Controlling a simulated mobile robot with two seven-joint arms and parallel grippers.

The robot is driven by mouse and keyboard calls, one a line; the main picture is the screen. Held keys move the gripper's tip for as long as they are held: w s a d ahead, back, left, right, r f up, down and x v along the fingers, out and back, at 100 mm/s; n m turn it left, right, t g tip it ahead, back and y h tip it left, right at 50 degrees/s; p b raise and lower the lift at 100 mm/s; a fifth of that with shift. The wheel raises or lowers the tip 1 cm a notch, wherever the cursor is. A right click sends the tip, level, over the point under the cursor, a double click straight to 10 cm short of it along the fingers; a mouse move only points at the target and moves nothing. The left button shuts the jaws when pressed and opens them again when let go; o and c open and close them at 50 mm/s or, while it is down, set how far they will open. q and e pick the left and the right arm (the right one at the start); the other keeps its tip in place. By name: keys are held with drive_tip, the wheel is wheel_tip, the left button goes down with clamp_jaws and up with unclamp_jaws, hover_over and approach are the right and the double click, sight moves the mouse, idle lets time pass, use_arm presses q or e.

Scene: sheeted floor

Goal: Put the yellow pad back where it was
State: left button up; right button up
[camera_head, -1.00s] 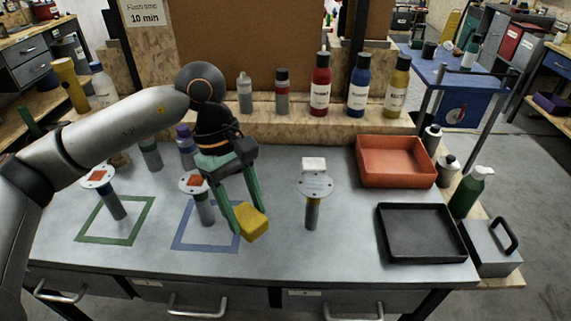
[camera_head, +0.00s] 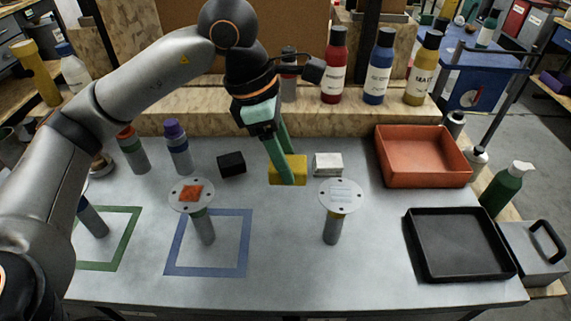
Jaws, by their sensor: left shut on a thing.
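The yellow pad (camera_head: 276,173) is a small block at the back of the grey worktop, between a black block (camera_head: 231,163) and a white block (camera_head: 328,164). My left gripper (camera_head: 289,170) comes down on it from above with green fingers shut on it, one finger covering part of its front. I cannot tell whether the pad touches the worktop or is held just above it. My right gripper is not in view.
A disc-topped tool with an orange square (camera_head: 191,195) stands by the blue outline (camera_head: 208,272); a plain-disc tool (camera_head: 341,194) stands to its right. An orange tray (camera_head: 424,176) and a black tray (camera_head: 457,275) lie right. Bottles line the back ledge.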

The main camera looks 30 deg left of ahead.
use_arm(q)
drive_tip(key=shift+w+a, duration=0.1)
drive_tip(key=shift+w, duration=0.25)
drive_tip(key=w+a+f, duration=0.2)
drive_tip(key=w+f, duration=0.1)
drive_tip(key=w+a+f, duration=0.3)
drive_tip(key=w, duration=0.1)
drive_tip(key=w+a+f, duration=0.2)
drive_tip(key=w+f, duration=0.1)
drive_tip(key=w, duration=0.1)
drive_tip(key=shift+w+a+f+p, duration=0.1)
drive_tip(key=shift+a+f+p, duration=0.15)
drive_tip(key=shift+f+p, duration=0.1)
wheel_tip(320, 180, down, 3)
drive_tip(key=shift+w+a+f, duration=0.1)
drive_tip(key=shift+f, duration=0.15)
drive_tip(key=o, duration=1.3)
